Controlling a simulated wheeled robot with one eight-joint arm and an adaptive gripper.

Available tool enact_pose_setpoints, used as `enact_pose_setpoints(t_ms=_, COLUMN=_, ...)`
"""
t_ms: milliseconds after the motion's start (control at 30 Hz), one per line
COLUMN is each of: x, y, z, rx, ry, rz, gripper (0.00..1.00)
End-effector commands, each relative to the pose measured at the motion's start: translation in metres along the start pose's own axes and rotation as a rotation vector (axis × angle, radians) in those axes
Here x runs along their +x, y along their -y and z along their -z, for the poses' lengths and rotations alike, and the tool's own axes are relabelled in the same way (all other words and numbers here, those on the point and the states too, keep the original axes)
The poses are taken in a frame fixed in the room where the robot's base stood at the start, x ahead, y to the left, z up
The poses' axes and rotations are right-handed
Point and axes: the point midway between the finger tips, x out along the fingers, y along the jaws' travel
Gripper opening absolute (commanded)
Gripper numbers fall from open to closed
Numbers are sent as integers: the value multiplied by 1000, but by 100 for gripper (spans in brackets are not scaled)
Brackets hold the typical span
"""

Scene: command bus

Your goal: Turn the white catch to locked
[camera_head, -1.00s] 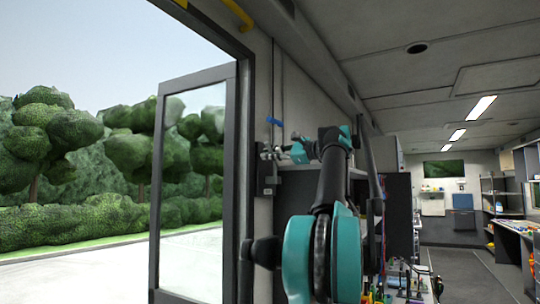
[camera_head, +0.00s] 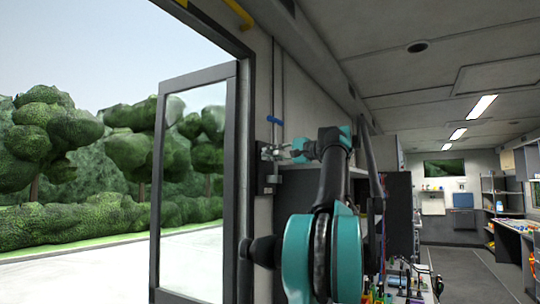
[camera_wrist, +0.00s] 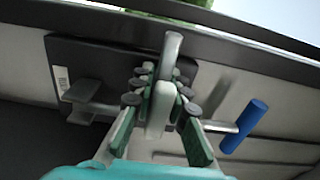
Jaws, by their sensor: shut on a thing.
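The white catch (camera_wrist: 160,108) is a pale lever in the wrist view, in front of a dark mounting plate (camera_wrist: 110,58). It runs roughly up and down in that picture, with its upper end near the dark frame edge. My gripper (camera_wrist: 162,88) is shut on it, with green and grey finger pads on both sides. In the head view my gripper (camera_head: 279,153) is at the dark plate (camera_head: 267,178) beside the door frame. The catch is too small and covered there to make out. I cannot read any locked mark.
A blue handle (camera_wrist: 244,127) on a pale rod is just right of my fingers in the wrist view; it shows above my gripper in the head view (camera_head: 274,120). A glazed door (camera_head: 196,190) stands open at left. A shelf unit (camera_head: 399,210) stands behind my arm.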

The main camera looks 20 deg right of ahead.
Motion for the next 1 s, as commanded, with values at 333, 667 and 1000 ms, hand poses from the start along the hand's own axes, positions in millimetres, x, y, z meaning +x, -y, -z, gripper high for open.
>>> enact_pose_setpoints(t_ms=333, x=0, y=-1, z=0, rx=-24, ry=1, rz=-3, gripper=0)
enact_pose_setpoints(t_ms=667, x=0, y=-1, z=0, rx=-23, ry=1, rz=-3, gripper=22)
enact_pose_setpoints(t_ms=1000, x=-8, y=-1, z=0, rx=-22, ry=-1, rz=-1, gripper=22)
